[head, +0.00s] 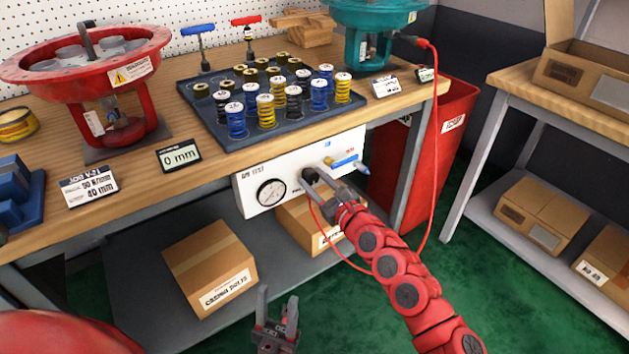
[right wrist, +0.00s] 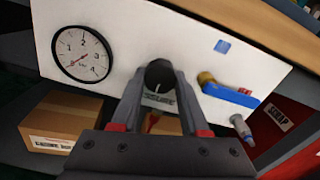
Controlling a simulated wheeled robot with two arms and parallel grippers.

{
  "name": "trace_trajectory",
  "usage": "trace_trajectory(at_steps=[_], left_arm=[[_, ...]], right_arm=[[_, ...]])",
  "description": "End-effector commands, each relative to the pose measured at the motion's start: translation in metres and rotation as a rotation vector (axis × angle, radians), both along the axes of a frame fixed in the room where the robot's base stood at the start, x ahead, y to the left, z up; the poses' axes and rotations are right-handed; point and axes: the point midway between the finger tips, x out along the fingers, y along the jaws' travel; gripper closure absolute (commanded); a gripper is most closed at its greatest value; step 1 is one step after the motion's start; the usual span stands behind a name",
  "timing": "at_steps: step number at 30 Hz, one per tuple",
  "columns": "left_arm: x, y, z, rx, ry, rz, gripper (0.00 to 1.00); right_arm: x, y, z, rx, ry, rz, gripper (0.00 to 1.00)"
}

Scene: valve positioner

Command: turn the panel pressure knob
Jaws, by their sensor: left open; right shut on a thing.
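The white panel (head: 254,201) hangs under the front edge of the workbench; it also shows in the right wrist view (right wrist: 120,30). A round pressure gauge (head: 271,193) sits at its left, with a needle and marks in the right wrist view (right wrist: 83,54). The black pressure knob (right wrist: 159,74) is at the panel's middle. My right gripper (head: 318,180) is at the panel, its fingers shut on the knob, one on each side. A blue-handled valve (right wrist: 230,93) is right of the knob. My left gripper (head: 277,312) is open and empty, low in front of the bench.
The bench top holds a red actuator (head: 97,75), a tray of springs (head: 197,104) and a teal actuator (head: 366,20). Cardboard boxes (head: 210,266) stand on the lower shelf. A red hose (head: 433,140) hangs at the right, near a red bin (head: 456,110).

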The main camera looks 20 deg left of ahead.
Motion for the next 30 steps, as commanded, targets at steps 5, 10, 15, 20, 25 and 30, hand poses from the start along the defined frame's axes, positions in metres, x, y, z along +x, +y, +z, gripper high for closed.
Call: trace_trajectory(at_steps=[5, 10, 15, 20, 25, 30], left_arm=[[0.000, 0.000, 0.000, 0.000, 0.000, 0.000, 0.50], [0.000, 0.000, 0.000, 0.000, 0.000, 0.000, 0.50], [0.000, 0.000, 0.001, 0.000, 0.000, 0.000, 0.50], [0.000, 0.000, 0.011, 0.000, 0.000, 0.000, 0.50], [0.000, 0.000, 0.034, 0.000, 0.000, 0.000, 0.50], [0.000, 0.000, 0.051, 0.000, 0.000, 0.000, 0.50]], right_arm=[[-0.001, 0.000, -0.002, -0.003, 0.004, 0.002, 0.36], [0.000, 0.000, -0.001, -0.001, 0.002, 0.001, 0.25], [0.000, 0.000, -0.001, -0.001, 0.002, 0.000, 0.25], [-0.005, -0.009, 0.002, -0.005, 0.000, -0.003, 0.25], [-0.023, -0.032, 0.003, -0.008, 0.004, -0.001, 0.25], [-0.048, -0.064, 0.003, -0.004, 0.003, 0.000, 0.25]])
